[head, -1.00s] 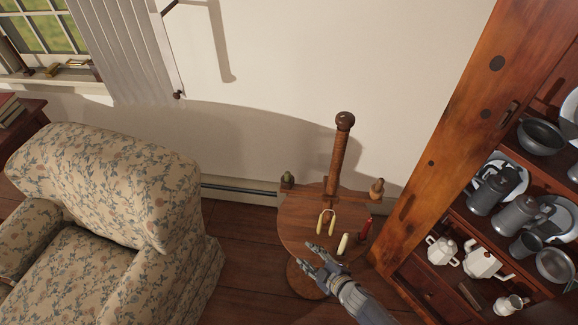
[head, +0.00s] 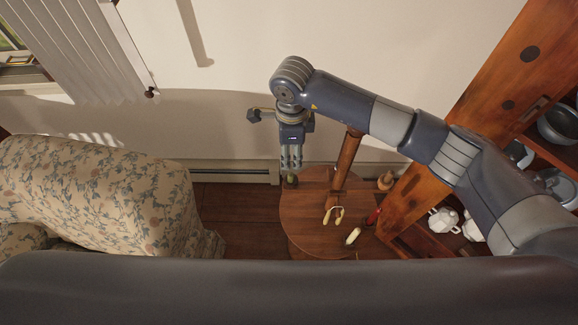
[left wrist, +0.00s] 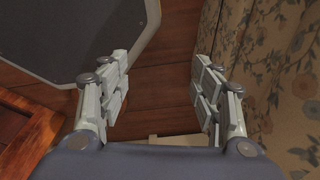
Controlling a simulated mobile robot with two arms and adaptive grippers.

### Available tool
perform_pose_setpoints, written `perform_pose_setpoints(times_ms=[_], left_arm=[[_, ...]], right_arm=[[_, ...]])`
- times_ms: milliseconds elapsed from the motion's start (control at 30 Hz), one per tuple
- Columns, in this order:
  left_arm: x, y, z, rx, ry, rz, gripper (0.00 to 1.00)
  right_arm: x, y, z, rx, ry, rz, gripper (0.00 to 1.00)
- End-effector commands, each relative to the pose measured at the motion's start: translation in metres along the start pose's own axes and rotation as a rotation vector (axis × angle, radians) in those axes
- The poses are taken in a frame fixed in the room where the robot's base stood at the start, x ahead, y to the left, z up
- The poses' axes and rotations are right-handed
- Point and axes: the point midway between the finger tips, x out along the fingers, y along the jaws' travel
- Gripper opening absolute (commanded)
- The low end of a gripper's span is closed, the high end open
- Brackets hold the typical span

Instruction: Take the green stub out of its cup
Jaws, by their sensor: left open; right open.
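The green stub (head: 291,180) shows small and dark at the left end of the wooden stand, beside the round table top (head: 300,215). Its cup is mostly hidden in the head view. My right gripper (head: 291,166) points down directly over the stub, with its fingers close to it or around it; I cannot tell which. It is open. My left gripper (left wrist: 160,72) is open and empty in the left wrist view, above the wooden floor and away from the stand.
The stand's post (head: 347,160) rises right of my right gripper. A pale-handled tool (head: 334,214), a cream candle (head: 352,236) and a red item (head: 373,217) are on the table. A floral armchair (head: 100,195) stands left, a shelf cabinet (head: 500,75) right.

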Motion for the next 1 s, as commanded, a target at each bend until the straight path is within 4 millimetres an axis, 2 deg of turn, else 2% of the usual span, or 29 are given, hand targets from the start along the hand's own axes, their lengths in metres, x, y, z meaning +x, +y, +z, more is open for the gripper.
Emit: perform_pose_setpoints(times_ms=[400, 567, 800, 1000], left_arm=[[0.03, 0.009, 0.021, -0.001, -0.026, 0.01, 0.59], [0.034, 0.009, 0.017, -0.001, -0.021, 0.009, 0.59], [0.053, 0.007, 0.006, 0.0, -0.001, 0.007, 0.59], [0.053, 0.006, 0.007, 0.0, -0.001, 0.006, 0.59]], right_arm=[[0.056, 0.0, -0.001, -0.002, 0.007, -0.002, 0.4], [0.066, -0.001, -0.001, -0.002, 0.007, -0.003, 0.4], [0.103, -0.001, 0.001, -0.002, 0.005, -0.001, 0.4], [0.107, -0.002, 0.0, -0.001, 0.006, -0.004, 0.4]])
